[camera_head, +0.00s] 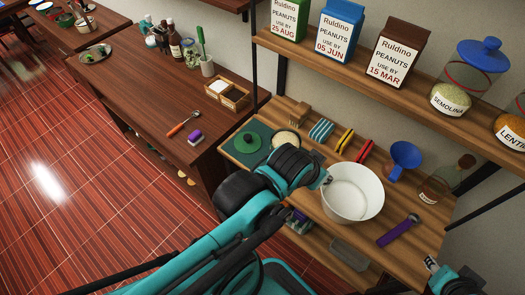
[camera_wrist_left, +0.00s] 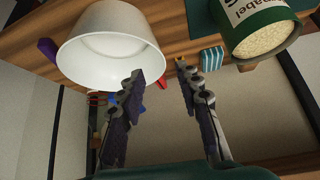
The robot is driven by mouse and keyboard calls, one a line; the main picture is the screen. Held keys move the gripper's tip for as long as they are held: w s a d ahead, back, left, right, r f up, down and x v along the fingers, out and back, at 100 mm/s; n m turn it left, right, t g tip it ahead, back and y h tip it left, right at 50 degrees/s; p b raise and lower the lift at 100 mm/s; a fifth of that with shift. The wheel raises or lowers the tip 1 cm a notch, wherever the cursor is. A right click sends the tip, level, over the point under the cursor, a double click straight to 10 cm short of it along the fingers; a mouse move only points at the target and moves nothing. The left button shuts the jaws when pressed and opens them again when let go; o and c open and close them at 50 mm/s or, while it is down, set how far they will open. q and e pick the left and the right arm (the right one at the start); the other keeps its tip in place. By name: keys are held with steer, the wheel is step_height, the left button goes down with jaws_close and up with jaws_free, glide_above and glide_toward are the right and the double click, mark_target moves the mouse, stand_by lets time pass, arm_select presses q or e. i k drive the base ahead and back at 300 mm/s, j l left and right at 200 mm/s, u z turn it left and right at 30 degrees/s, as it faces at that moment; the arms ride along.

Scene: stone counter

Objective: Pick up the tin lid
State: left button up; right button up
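A round dark green lid (camera_head: 248,142) with a raised middle, apparently the tin lid, lies on a green mat (camera_head: 233,151) at the left end of the wooden counter. Beside it stands an open tin (camera_head: 285,141) with pale grainy contents. The tin also shows with a green label in the left wrist view (camera_wrist_left: 257,22). My left gripper (camera_wrist_left: 157,74) is open and empty, its fingers apart. In the head view, my left wrist covers part of the counter in front of the tin, and the fingertips (camera_head: 326,180) are near the white bowl. My right gripper (camera_head: 432,264) shows only partly at bottom right.
The white bowl (camera_head: 353,192) stands right of my left gripper. A striped cloth (camera_head: 321,131), a brush (camera_head: 298,113), yellow and red pegs or clips, a blue funnel (camera_head: 404,156) and a bottle (camera_head: 450,178) line the back. A purple-handled tool (camera_head: 398,231) lies in front.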

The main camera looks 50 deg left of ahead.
mark_target(247, 142)
steer(key=u, duration=1.35)
